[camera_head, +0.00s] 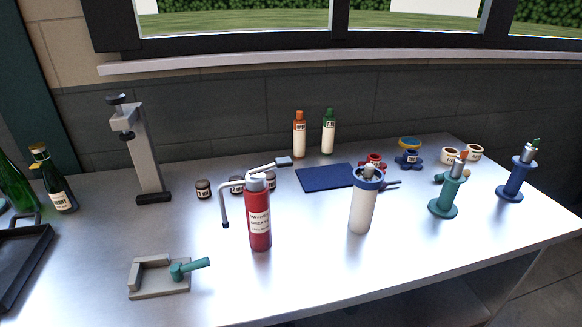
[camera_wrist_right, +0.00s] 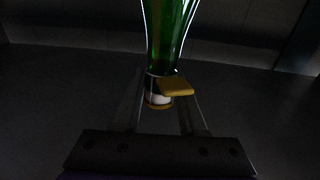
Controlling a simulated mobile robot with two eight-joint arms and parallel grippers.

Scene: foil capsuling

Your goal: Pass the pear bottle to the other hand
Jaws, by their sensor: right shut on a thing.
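A green glass bottle (camera_wrist_right: 170,30) is in the right wrist view. Its narrow end, with a pale band and a gold-yellow rim, sits between the fingers of my right gripper (camera_wrist_right: 160,88). My right gripper is shut on it, and its far end runs out of the top of the picture. At the left edge of the head view stand a dark green bottle with a pale label (camera_head: 58,192) and a brighter green bottle (camera_head: 14,190), partly cut off. I cannot tell which is the pear bottle by its label. My left gripper shows in neither view.
A metal bench (camera_head: 330,275) carries a grey clamp stand (camera_head: 147,155), a red canister (camera_head: 259,220), a white cylinder (camera_head: 361,210) and a grey corner fixture (camera_head: 155,278). A dark tray (camera_head: 22,262) is at the left. Teal (camera_head: 446,195) and blue (camera_head: 514,180) spools stand right.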

